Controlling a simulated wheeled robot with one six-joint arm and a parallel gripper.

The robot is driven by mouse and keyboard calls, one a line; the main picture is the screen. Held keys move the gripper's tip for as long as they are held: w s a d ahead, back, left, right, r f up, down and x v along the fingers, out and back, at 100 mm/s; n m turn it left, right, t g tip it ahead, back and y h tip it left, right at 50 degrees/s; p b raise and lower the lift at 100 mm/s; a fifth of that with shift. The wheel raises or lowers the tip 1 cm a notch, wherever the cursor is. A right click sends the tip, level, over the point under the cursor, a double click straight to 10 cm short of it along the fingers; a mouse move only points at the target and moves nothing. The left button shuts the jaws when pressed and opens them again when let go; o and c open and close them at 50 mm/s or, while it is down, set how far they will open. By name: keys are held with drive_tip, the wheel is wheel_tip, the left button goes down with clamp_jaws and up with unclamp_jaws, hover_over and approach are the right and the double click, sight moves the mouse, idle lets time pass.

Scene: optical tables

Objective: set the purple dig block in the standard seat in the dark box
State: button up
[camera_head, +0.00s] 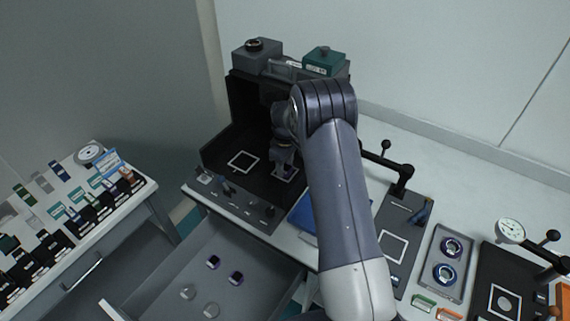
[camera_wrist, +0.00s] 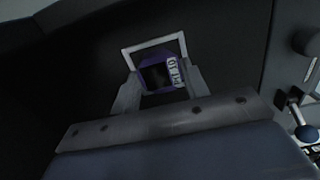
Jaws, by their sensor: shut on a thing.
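The purple block (camera_wrist: 158,74) has a dark window and a pale printed label. It sits between the fingers of my gripper (camera_wrist: 161,88), which is shut on it. In the wrist view the block lies over the near part of a white square outline (camera_wrist: 153,46) on the dark box's floor. I cannot tell whether it touches the floor. In the head view my gripper (camera_head: 284,165) reaches into the dark box (camera_head: 218,150), at the right-hand white outline (camera_head: 294,178); the arm hides part of it. A second white outline (camera_head: 242,161) to its left is empty.
The box has a control strip (camera_head: 235,203) with knobs in front. Below it an open drawer (camera_head: 170,270) holds several small round and purple-rimmed pieces. A blue pad (camera_head: 303,214) and a lever stand (camera_head: 402,180) are to the right. A side table (camera_head: 140,190) is left.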

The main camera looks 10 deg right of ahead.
sight(285, 168)
drive_tip(key=shift+f, duration=0.15)
drive_tip(key=o, duration=1)
wheel_tip(285, 168, up, 12)
drive_tip(key=shift+r+b, duration=0.15)
drive_tip(key=shift+b, duration=0.7)
